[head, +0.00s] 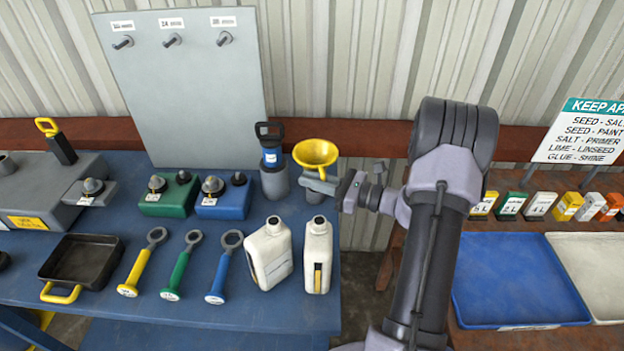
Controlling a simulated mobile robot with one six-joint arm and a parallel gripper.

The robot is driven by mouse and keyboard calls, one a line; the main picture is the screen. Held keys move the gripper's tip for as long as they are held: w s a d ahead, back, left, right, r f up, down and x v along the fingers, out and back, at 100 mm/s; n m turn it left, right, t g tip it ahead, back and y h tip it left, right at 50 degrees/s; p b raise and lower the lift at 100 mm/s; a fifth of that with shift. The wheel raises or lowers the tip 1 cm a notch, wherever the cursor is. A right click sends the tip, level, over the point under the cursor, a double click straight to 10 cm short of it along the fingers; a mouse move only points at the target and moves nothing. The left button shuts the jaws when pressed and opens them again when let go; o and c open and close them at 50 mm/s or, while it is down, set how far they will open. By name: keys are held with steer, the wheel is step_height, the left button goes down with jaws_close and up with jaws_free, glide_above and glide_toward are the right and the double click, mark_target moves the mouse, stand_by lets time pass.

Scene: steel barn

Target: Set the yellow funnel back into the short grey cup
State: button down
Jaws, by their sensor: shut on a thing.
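The yellow funnel (316,153) is upright, wide mouth up, near the back right corner of the blue table. My gripper (322,184) reaches in from the right and is shut on the funnel just below its cone. A short grey cup (315,198) shows directly under the gripper and funnel. The jaws hide the funnel's lower part and much of the cup, so I cannot tell whether the spout is inside the cup or above it.
A grey holder (274,184) with a blue, black-handled tool (271,147) stands close left of the funnel. Two white jugs (269,253) (317,258) stand in front. A blue tray (517,279) lies on the right bench, past a gap.

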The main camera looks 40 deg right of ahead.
steer(key=shift+f+b, duration=1.9)
steer(key=shift+f, duration=0.7)
steer(key=c, duration=1.4)
jaws_free()
steer(key=shift+s+d, duration=0.1)
steer(key=p+v, duration=0.3)
steer(key=v, duration=1.4)
steer(key=shift+s, duration=0.1)
